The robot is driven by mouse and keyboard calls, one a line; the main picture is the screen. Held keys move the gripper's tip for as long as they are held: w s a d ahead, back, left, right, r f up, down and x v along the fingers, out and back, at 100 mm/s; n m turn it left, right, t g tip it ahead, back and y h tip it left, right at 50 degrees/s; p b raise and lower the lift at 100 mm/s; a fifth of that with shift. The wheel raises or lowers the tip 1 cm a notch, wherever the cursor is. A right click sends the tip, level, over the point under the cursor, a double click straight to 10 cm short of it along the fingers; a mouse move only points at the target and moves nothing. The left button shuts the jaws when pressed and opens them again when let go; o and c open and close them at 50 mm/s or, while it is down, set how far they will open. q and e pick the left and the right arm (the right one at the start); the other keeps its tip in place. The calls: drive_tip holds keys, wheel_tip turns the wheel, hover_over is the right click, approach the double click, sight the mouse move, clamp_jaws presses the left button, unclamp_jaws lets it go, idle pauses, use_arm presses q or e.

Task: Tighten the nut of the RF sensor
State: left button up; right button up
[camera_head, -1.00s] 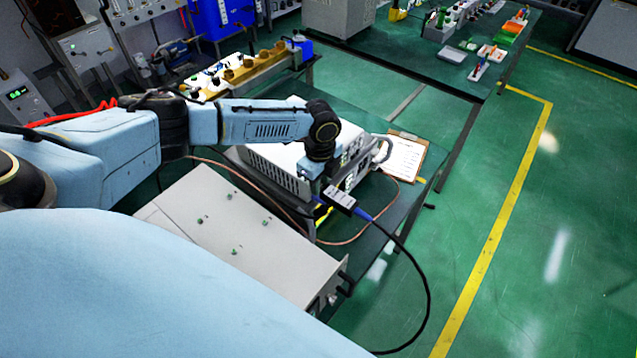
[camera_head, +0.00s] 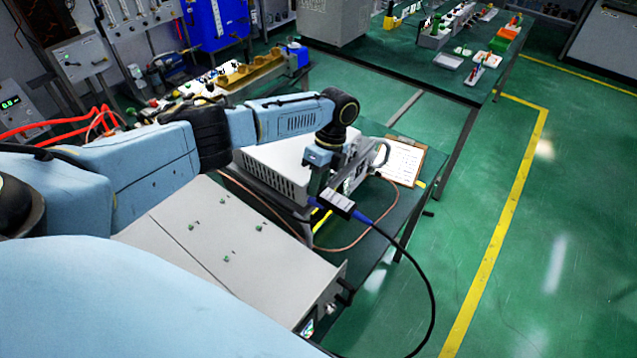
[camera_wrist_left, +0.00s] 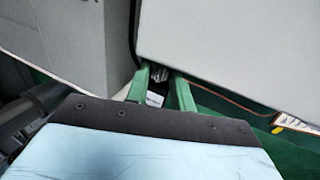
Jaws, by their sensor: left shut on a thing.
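The RF sensor (camera_head: 338,203) is a small dark box with a pale label and a blue cable end, beside the front of the grey instrument (camera_head: 275,165). A black cable hangs from it over the table edge. My left gripper (camera_head: 314,188) points down at the sensor's left end and is shut. In the left wrist view, the green fingers of my left gripper (camera_wrist_left: 162,86) stand on either side of a small metallic part that looks like the nut (camera_wrist_left: 160,74). The sensor's pale label (camera_wrist_left: 154,99) shows just below it. The fingers hide most of the nut. My right gripper is out of view.
A long light-grey unit (camera_head: 225,240) lies to the left of the sensor. A copper-coloured cable (camera_head: 350,240) loops past the sensor. A clipboard (camera_head: 403,161) lies on the dark table behind. The green floor to the right is clear.

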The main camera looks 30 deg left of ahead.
use_arm(q)
drive_tip(key=o, duration=1)
drive_tip(key=shift+b+v, duration=1.1)
drive_tip(key=shift+v, duration=5.6)
